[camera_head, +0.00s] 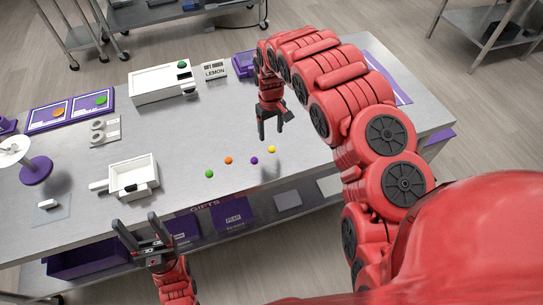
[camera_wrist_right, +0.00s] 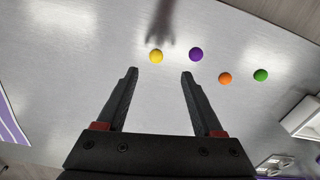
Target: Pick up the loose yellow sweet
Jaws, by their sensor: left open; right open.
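The loose yellow sweet (camera_head: 271,149) lies on the steel table, at the right end of a row of loose sweets. In the right wrist view the yellow sweet (camera_wrist_right: 156,56) lies beyond the fingertips, roughly in line with the gap between them. My right gripper (camera_head: 271,137) is open and empty above the table, just behind the yellow sweet; its fingers also show in the right wrist view (camera_wrist_right: 158,73). My left gripper (camera_head: 136,222) is open and empty near the table's front edge, at the lower left.
A purple sweet (camera_head: 254,160) lies close beside the yellow one, then an orange sweet (camera_head: 228,160) and a green sweet (camera_head: 209,173). A white tray (camera_head: 133,163) stands to the left. A white box (camera_head: 160,97) and a LEMON sign (camera_head: 214,71) stand behind. Table right of the yellow sweet is clear.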

